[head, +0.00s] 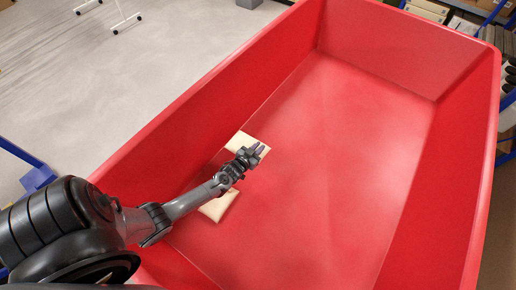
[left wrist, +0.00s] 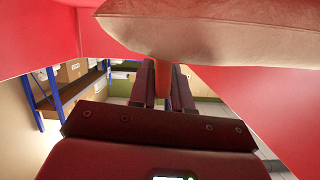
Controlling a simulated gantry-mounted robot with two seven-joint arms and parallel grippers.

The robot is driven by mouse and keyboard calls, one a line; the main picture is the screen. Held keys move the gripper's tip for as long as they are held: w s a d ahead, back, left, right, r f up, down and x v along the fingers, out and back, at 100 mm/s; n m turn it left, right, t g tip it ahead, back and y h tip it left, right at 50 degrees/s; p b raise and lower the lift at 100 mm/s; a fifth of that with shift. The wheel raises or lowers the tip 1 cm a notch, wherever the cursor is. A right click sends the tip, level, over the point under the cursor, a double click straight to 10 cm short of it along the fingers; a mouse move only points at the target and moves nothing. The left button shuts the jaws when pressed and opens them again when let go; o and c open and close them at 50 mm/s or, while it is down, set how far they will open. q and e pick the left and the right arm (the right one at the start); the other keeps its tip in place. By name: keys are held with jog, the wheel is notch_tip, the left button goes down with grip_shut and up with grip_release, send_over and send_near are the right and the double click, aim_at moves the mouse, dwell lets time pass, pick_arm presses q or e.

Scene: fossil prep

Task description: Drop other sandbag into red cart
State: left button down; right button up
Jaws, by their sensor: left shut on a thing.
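The red cart (head: 350,130) fills most of the head view, and its open inside lies below my left arm. My left gripper (head: 259,151) reaches over the cart's left part and is shut on a cream sandbag (head: 240,140). In the left wrist view the sandbag (left wrist: 215,30) looms large across the top, at the tips of the fingers (left wrist: 163,85). A cream patch of sandbag (head: 217,207) also shows on the near side of my arm. My right gripper is not in view.
The cart's tall walls surround the gripper, with the left rim (head: 190,95) under the reach of my arm. The cart floor to the right is bare. Shelves with boxes (head: 465,22) stand beyond the cart at the upper right.

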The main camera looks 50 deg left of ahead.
pick_arm(q)
jog(key=shift+w+a+f+b, duration=0.1)
jog(key=shift+w+f+b, duration=0.05)
jog(key=shift+f+b, duration=3.2)
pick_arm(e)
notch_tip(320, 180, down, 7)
pick_arm(q)
jog(key=shift+f, duration=0.25)
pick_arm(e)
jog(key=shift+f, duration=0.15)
pick_arm(q)
jog(key=c, duration=1)
grip_release()
jog(key=shift+c, duration=0.2)
jog(key=shift+o, duration=0.2)
jog(key=shift+s+f, duration=0.2)
jog(key=shift+f, duration=0.15)
jog(key=shift+s+r+p, duration=0.3)
jog(key=shift+p, duration=0.35)
jog(key=p+v, duration=0.7)
jog(key=v, duration=0.4)
jog(key=shift+p, duration=0.35)
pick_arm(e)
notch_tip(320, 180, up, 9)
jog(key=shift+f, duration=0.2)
